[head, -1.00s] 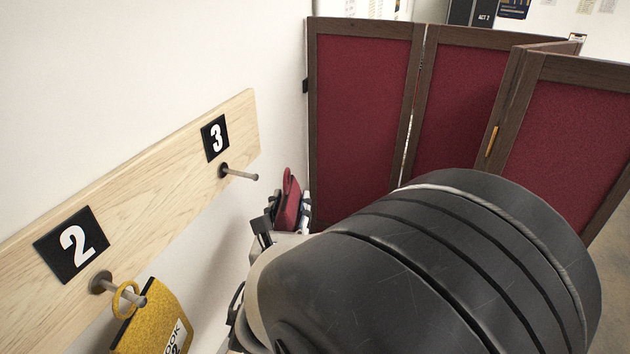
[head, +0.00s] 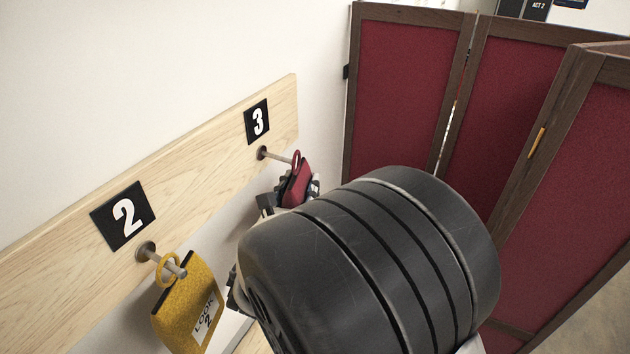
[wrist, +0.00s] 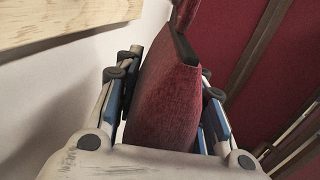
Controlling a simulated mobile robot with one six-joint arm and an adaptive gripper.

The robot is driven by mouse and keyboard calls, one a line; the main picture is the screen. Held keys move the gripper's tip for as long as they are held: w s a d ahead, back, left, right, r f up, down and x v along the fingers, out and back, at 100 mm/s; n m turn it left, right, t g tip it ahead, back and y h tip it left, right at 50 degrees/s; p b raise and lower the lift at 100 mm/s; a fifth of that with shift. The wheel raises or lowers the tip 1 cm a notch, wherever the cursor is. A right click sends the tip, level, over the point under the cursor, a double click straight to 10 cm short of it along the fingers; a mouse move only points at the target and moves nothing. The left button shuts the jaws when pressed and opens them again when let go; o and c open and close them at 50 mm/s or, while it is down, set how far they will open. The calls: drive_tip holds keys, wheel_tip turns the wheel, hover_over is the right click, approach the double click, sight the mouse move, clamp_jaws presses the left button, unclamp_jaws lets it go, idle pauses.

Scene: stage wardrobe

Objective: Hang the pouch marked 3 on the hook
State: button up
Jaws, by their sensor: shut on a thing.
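A red pouch (head: 300,184) with a loop at its top is held by my gripper (head: 287,190). The wrist view also shows the red pouch (wrist: 164,95) between the two fingers of my gripper (wrist: 165,100). The hook (head: 277,157) under the number 3 plate (head: 257,121) sticks out from the wooden board. The pouch's loop (head: 297,159) is at the hook's tip in the head view; I cannot tell whether the tip is inside the loop or only beside it. The pouch's label is not visible. My arm hides part of the gripper.
A yellow pouch (head: 187,308) hangs by its ring on the hook (head: 160,258) under the number 2 plate (head: 123,216). The wooden board (head: 190,166) runs along the white wall. A red folding screen (head: 405,95) stands behind and to the right.

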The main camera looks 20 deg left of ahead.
drive_tip(key=shift+w+a+f+b, duration=0.1)
drive_tip(key=shift+a+f+b, duration=0.2)
drive_tip(key=shift+a, duration=0.65)
drive_tip(key=shift+w+a+f+b, duration=0.15)
drive_tip(key=shift+a+f, duration=0.15)
drive_tip(key=shift+a, duration=0.65)
drive_tip(key=shift+s, duration=0.1)
drive_tip(key=o, duration=1.2)
